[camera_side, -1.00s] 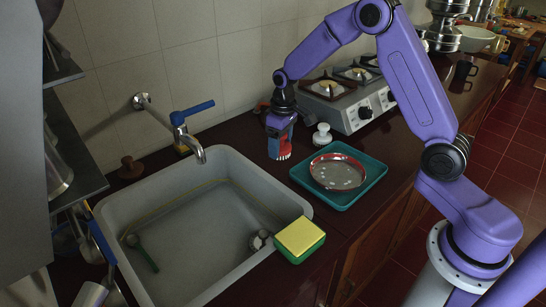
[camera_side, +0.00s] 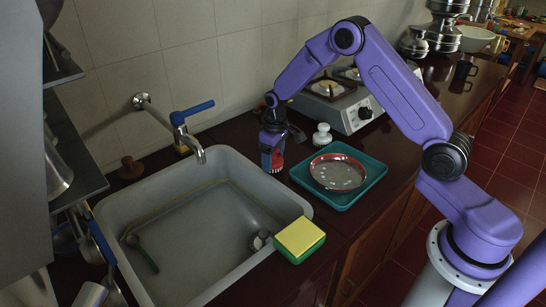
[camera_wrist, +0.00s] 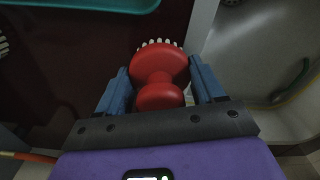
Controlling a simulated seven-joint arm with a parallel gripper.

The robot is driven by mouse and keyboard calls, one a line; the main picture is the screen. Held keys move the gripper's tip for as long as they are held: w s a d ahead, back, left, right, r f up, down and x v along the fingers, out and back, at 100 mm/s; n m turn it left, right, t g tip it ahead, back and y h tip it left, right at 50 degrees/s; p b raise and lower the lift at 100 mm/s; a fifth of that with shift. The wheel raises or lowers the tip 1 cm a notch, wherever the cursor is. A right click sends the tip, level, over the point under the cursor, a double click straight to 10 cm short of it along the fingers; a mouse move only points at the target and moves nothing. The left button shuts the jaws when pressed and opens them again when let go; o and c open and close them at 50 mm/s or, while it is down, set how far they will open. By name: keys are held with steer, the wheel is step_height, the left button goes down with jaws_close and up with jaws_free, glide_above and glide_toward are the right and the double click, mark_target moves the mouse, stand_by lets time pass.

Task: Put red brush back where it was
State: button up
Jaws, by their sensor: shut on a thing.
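The red brush (camera_side: 267,159) is between the fingers of my gripper (camera_side: 272,151) in the side view, low over the dark counter between the sink and the teal tray. In the wrist view my gripper (camera_wrist: 162,85) has its two blue fingers on either side of the brush's round red handle (camera_wrist: 160,68). The brush is roughly upright, with pale bristles pointing down at the counter. I cannot tell whether the bristles touch the counter. My fingers hide part of the brush in the side view.
The grey sink (camera_side: 115,215) is just left of the brush, with the blue-handled tap (camera_side: 190,125) behind. The teal tray (camera_side: 300,175) with a red-rimmed plate (camera_side: 338,172) is right. A white knobbed object (camera_side: 322,135) and the stove (camera_side: 350,108) stand behind.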

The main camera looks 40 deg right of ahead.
steer(key=shift+f, duration=0.45)
steer(key=o, duration=1.1)
